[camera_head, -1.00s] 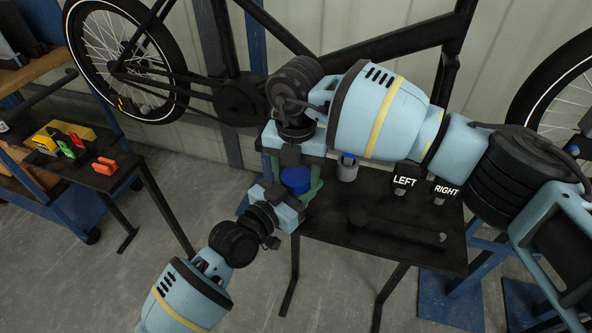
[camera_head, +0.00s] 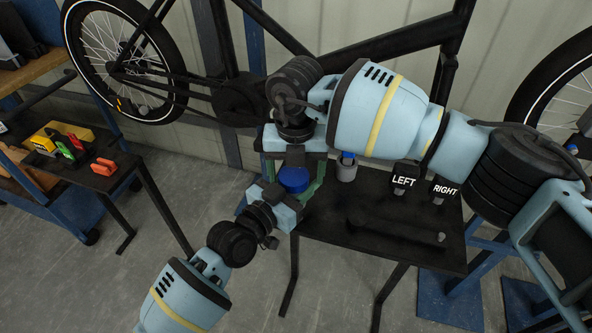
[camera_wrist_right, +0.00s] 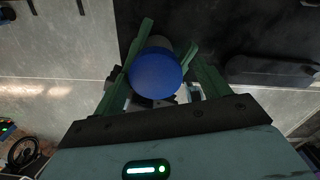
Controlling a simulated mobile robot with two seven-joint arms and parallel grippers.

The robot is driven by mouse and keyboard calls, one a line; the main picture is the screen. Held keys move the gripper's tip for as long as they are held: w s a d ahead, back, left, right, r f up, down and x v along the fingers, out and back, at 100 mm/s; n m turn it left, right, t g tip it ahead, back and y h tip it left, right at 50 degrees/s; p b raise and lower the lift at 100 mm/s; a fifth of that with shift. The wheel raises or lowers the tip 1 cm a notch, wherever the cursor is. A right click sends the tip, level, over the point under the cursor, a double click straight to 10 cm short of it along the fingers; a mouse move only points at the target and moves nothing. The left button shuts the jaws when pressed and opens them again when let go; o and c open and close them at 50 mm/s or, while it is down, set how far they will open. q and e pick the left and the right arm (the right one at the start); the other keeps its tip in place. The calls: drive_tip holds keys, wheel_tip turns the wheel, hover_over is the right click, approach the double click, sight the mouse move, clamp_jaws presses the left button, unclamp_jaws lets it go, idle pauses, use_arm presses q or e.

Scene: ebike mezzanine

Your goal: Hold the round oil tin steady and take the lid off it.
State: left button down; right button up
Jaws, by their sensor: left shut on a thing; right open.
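The round oil tin's blue lid (camera_head: 293,180) shows between my two grippers at the left end of the dark table. In the right wrist view the round blue lid (camera_wrist_right: 155,74) lies between the green fingers of my right gripper (camera_wrist_right: 168,45). Those fingers are open, one on each side of it. The head view shows my right gripper (camera_head: 298,170) reaching from behind the tin. My left gripper (camera_head: 285,186) comes from the lower left and is shut on the tin, whose body is mostly hidden. The lid appears to sit on the tin.
A grey cup (camera_head: 346,170) with something blue at its top stands right of the grippers. Black blocks marked LEFT (camera_head: 403,178) and RIGHT (camera_head: 444,190) stand farther right. A dark long tool lies on the table (camera_head: 340,240). Bikes stand behind; a side table (camera_head: 125,172) is at left.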

use_arm(q)
drive_tip(key=shift+s+d, duration=0.1)
use_arm(e)
drive_tip(key=shift+a+r, duration=0.15)
drive_tip(key=shift+a, duration=0.05)
drive_tip(key=shift+s+r, duration=0.1)
drive_tip(key=shift+r, duration=2.05)
drive_tip(key=shift+r+m, duration=1.7)
drive_tip(key=shift+r, duration=0.05)
drive_tip(key=shift+c, duration=0.2)
drive_tip(key=shift+d+f, duration=0.1)
drive_tip(key=shift+f, duration=3.95)
drive_tip(key=c, duration=1)
drive_tip(key=shift+n, duration=1.7)
